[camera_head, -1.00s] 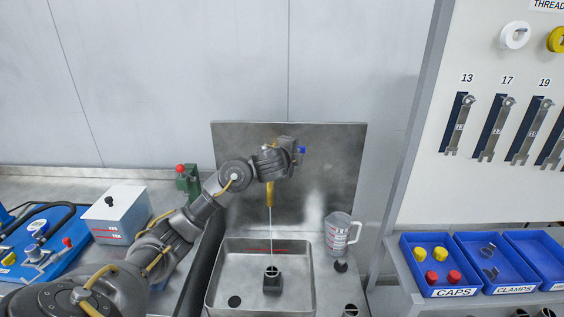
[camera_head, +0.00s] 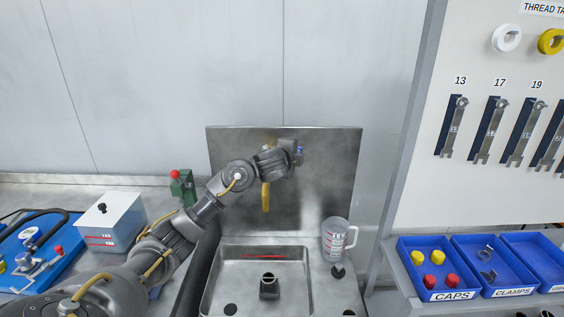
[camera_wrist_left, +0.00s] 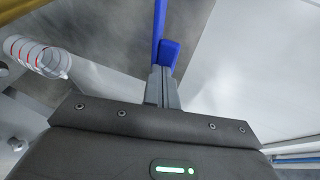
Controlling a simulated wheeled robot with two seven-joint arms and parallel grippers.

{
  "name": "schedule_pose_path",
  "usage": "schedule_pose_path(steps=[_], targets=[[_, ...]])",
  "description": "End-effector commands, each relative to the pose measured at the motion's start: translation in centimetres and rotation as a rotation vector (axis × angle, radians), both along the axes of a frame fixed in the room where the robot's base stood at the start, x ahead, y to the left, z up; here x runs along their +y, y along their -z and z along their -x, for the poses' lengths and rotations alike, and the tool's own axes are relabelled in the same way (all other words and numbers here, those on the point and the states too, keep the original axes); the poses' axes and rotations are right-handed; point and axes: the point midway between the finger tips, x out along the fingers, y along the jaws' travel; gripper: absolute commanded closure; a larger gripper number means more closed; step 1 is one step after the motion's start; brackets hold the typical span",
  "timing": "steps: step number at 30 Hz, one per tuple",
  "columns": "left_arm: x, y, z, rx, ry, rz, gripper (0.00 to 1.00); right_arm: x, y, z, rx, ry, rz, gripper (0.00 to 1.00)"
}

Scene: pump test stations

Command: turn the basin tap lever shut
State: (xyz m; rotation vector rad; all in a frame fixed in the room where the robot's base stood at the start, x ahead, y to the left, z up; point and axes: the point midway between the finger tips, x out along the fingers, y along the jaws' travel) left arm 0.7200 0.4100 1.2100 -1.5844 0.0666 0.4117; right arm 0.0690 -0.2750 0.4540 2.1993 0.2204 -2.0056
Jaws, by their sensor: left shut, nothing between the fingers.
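The basin tap has a yellow spout (camera_head: 266,196) in front of the steel splashback; no water stream shows below it. Its blue lever (camera_head: 300,150) shows as a small piece beside my left gripper (camera_head: 295,152). In the left wrist view the blue lever (camera_wrist_left: 160,25) runs upward from a blue block (camera_wrist_left: 170,52) just beyond the tips of my left gripper (camera_wrist_left: 163,72). The fingers are shut with nothing between them. They are at or very near the block; I cannot tell whether they touch. My arm hides much of the tap body. My right gripper is out of view.
The steel basin (camera_head: 210,285) holds a dark fitting (camera_head: 269,286). A clear jug (camera_head: 335,240) stands right of it and also shows in the left wrist view (camera_wrist_left: 38,58). A white box (camera_head: 112,225) and green device (camera_head: 182,190) are left. Blue bins (camera_head: 430,292) are right.

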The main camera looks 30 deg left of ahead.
Motion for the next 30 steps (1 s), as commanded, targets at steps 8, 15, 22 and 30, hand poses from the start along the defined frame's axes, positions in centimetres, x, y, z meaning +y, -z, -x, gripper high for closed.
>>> schedule_pose_path(steps=[8,15,22,30], targets=[[-1.0,-0.1,0.5,0.0,0.006,0.0,1.0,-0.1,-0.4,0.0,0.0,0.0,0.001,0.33],[-4.5,-0.9,3.6,-0.003,0.019,0.003,1.0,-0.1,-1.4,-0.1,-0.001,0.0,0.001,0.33],[-7.0,-2.6,7.5,-0.001,0.017,0.003,1.0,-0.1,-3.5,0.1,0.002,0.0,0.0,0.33],[-8.3,-3.1,9.7,-0.001,0.014,0.002,1.0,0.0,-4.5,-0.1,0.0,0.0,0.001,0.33]])
